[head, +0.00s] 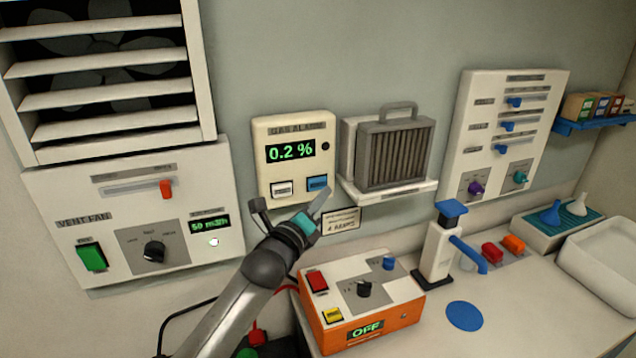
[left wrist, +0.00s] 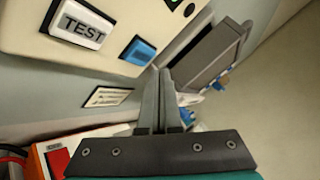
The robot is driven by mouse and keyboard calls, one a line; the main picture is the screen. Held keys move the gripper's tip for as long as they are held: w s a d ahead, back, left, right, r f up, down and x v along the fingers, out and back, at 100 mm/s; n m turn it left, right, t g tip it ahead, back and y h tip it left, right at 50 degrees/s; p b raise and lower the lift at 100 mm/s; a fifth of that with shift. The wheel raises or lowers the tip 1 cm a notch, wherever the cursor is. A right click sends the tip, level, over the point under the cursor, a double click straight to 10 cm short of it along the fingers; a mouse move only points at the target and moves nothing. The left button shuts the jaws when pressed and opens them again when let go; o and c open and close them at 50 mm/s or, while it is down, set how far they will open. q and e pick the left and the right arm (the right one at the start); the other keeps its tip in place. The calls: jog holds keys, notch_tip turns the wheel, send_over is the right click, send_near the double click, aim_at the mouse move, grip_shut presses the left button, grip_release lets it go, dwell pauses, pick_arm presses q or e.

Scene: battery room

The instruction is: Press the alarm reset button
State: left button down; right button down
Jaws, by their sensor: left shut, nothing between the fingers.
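The gas alarm box (head: 293,166) hangs on the wall and its display reads 0.2 %. A white button (head: 281,188) and a blue button (head: 317,183) sit side by side along its lower edge. In the left wrist view the white button (left wrist: 77,24) reads TEST; the lettering on the blue button (left wrist: 138,50) cannot be read. My left gripper (head: 323,196) is shut and empty, its fingertips just below and right of the blue button. In the left wrist view the fingertips (left wrist: 163,78) appear close to the blue button; contact cannot be told. My right gripper is out of view.
A grey filter (head: 395,155) stands on a shelf right of the alarm box. A small sign (head: 341,221) is below. An orange charger box (head: 372,331) reading OFF sits on the bench under my arm. The vent fan panel (head: 130,212) is on the left.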

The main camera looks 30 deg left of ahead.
pick_arm(q)
jog(key=s+d+p, duration=0.1)
jog(key=s+d, duration=0.1)
jog(key=d, duration=0.1)
jog(key=shift+s, duration=0.3)
dwell(0.7)
